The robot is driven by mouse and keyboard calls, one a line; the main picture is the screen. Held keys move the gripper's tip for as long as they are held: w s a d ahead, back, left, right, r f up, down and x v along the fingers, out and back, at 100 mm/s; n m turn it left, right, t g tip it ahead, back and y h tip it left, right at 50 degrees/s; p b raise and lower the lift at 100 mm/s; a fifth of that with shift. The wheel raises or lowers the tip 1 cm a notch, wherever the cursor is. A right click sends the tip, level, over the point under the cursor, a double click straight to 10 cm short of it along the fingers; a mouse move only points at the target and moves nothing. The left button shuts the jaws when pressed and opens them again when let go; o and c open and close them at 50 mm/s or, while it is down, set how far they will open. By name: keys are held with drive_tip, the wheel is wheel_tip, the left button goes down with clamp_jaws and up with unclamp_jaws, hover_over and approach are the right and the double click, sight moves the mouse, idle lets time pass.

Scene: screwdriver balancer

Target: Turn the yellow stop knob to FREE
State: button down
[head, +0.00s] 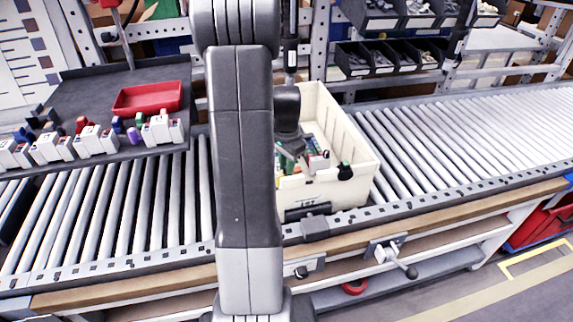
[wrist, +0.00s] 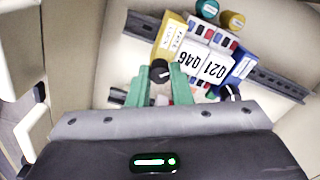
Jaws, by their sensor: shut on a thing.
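In the wrist view, a yellow block (wrist: 169,36) stands at the left end of a row of white numbered modules (wrist: 203,64). A round black knob (wrist: 160,71) with a short pale mark sits at its lower end. My gripper (wrist: 162,78) has green fingers on both sides of this knob and is shut on it. The FREE marking cannot be read. A blue block (wrist: 241,68) closes the row's right end, with another dark knob (wrist: 231,93) below it. In the head view, my gripper (head: 290,162) reaches down into a cream crate (head: 350,150); the yellow block cannot be made out there.
The crate's walls rise close around my gripper. A teal cylinder (wrist: 207,8) and a yellow cylinder (wrist: 232,20) lie beyond the row. The crate stands on a roller conveyor (head: 450,125). A dark tray (head: 85,95) with modules and a red bin (head: 148,98) is at left.

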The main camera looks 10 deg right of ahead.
idle(0.5)
drive_tip(key=c, duration=1.3)
unclamp_jaws()
wheel_tip(320, 180, up, 14)
drive_tip(key=shift+f, duration=0.1)
wheel_tip(320, 180, down, 14)
drive_tip(key=shift+r, duration=0.1)
